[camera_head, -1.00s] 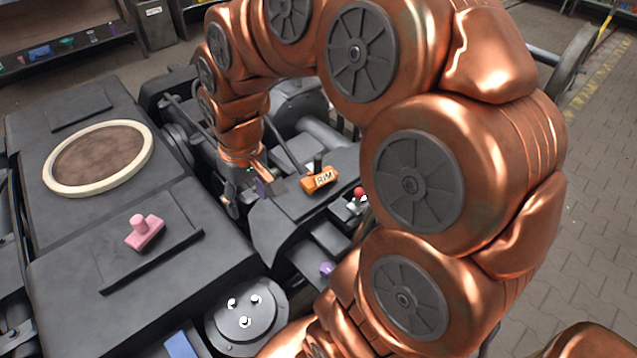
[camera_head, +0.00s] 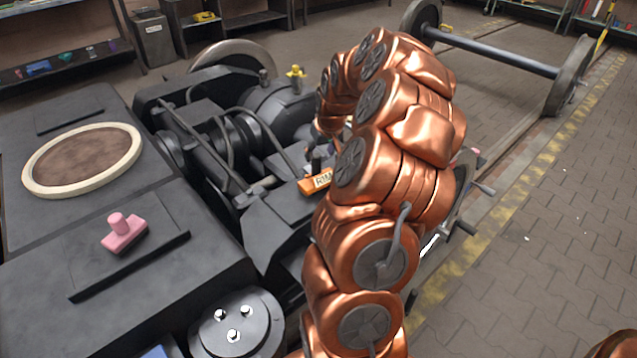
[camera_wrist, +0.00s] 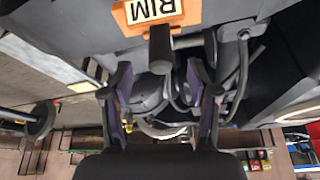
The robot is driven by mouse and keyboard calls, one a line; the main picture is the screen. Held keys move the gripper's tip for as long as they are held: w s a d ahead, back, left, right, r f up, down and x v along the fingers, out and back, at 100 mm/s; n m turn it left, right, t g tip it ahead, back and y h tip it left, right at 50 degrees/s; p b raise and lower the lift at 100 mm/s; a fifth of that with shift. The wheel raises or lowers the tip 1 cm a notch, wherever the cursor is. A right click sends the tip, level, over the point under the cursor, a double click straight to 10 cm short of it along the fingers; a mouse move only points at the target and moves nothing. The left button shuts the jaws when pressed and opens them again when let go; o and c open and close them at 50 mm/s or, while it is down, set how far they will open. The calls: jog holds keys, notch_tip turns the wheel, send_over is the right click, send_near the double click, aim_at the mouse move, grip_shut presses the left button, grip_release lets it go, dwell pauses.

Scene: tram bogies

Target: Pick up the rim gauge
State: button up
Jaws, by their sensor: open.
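The rim gauge (camera_head: 314,183) is an orange block lettered RIM with a dark upright post. It rests on a dark ledge of the bogie, and my arm hides its right part in the head view. In the wrist view the orange block (camera_wrist: 158,14) is at the top edge, its lettering upside down, with its dark post (camera_wrist: 160,50) pointing down the picture. My gripper (camera_wrist: 160,80) is open and empty, one finger on each side of the post's line. The post's end lies just above the fingertips in the picture; I cannot tell the depth between them.
A pink handled block (camera_head: 124,232) sits on the dark bogie frame (camera_head: 190,290) at left, near a cream ring (camera_head: 85,160). A yellow fitting (camera_head: 295,78) stands behind the gauge. Hoses and bars crowd the bogie's middle. Paved floor (camera_head: 540,220) is open at right.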

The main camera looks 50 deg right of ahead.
aim_at(316, 166)
jog(key=shift+d+f, duration=0.35)
jog(key=shift+f, duration=0.3)
jog(key=shift+w+a+x, duration=0.1)
jog(key=shift+w+x, duration=0.05)
jog(key=shift+x, duration=1.55)
jog(key=shift+w+a+x, duration=0.1)
jog(key=shift+w+x, duration=0.05)
jog(key=shift+x, duration=1.55)
grip_shut()
